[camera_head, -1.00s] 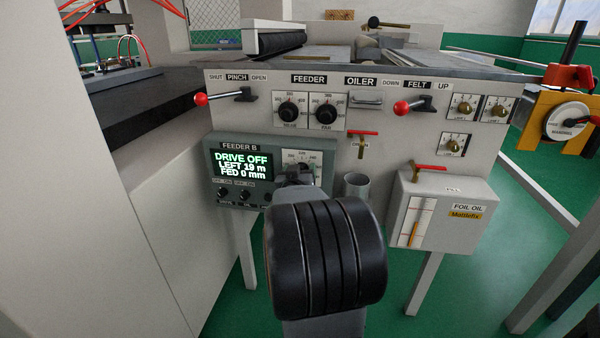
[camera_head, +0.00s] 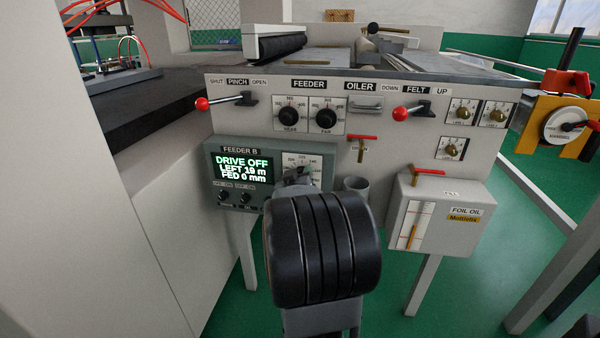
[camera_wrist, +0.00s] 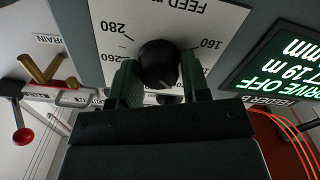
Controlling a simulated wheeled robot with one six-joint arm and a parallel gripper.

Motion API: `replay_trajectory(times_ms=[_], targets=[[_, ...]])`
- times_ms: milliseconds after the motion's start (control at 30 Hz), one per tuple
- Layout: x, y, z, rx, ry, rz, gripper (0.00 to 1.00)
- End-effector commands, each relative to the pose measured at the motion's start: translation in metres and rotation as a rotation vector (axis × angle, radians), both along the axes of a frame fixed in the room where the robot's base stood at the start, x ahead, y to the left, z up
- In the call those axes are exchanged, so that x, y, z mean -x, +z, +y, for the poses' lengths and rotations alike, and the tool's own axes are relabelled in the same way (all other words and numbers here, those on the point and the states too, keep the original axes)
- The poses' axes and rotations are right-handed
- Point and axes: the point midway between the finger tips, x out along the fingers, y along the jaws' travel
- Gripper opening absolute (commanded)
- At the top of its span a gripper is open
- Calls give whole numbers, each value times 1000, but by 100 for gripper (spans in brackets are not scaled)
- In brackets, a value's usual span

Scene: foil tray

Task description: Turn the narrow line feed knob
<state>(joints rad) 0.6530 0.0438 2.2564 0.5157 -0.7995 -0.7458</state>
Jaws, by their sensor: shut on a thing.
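The black feed knob (camera_wrist: 158,62) sits on a white dial plate (camera_wrist: 105,40) lettered FEED, with marks such as 160, 260 and 280, upside down in the wrist view. My gripper (camera_wrist: 158,74) is shut on this knob, one green finger on each side. In the head view the knob is hidden behind my arm; part of its dial plate (camera_head: 289,159) shows on the grey FEEDER B box (camera_head: 260,150). The box's screen (camera_head: 241,169) reads DRIVE OFF, LEFT 19 m, FED 0 mm. The knob's pointer setting is not clear.
Two FEEDER knobs (camera_head: 291,117) (camera_head: 327,117) are on the panel above. Red-ended levers (camera_head: 202,103) (camera_head: 401,113) stick out. A small cup (camera_head: 356,187) and the foil oil box (camera_head: 440,212) are to the right of my arm.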

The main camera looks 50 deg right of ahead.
Motion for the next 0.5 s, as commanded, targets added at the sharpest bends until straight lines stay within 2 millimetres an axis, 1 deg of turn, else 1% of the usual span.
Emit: replay_trajectory(times_ms=[33, 200, 500], targets=[[0, 2, 0, 18, 1, 35, 19], [-1, 2, 0, 90, 1, 152, 19], [-1, 0, 1, 196, 1, 320, 19]])
